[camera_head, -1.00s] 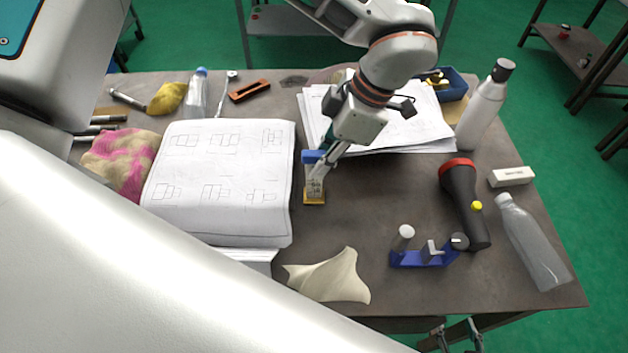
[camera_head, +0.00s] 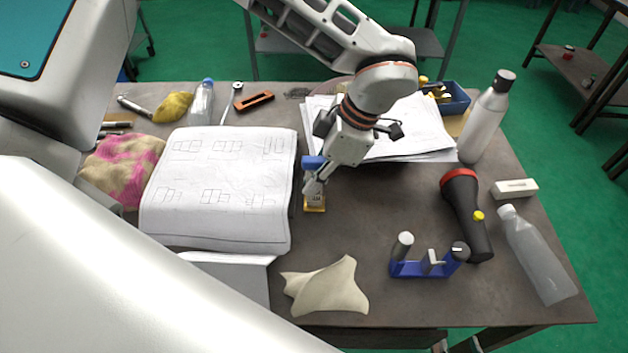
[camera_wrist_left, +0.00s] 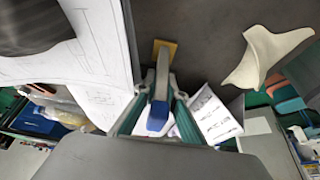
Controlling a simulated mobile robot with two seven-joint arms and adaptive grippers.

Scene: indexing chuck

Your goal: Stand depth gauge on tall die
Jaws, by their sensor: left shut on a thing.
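My left gripper (camera_head: 314,184) is shut on the depth gauge. The gauge's blue end (camera_head: 313,162) shows beside the fingers, and in the left wrist view the blue end (camera_wrist_left: 159,116) and grey bar sit between the fingers. Below the gripper is a pale marked block, which I take for the tall die (camera_head: 315,199), on a yellow base (camera_head: 315,209). The yellow base (camera_wrist_left: 165,47) shows beyond the gauge in the left wrist view. The fingers hide whether gauge and die touch. My right gripper (camera_head: 457,343) shows only as two separated tips at the bottom edge, seemingly empty.
Drawing sheets (camera_head: 220,185) lie left of the gripper, and more papers (camera_head: 415,130) behind it. A blue fixture (camera_head: 425,268), flashlight (camera_head: 463,210) and bottles (camera_head: 535,255) stand or lie right. The table between is bare.

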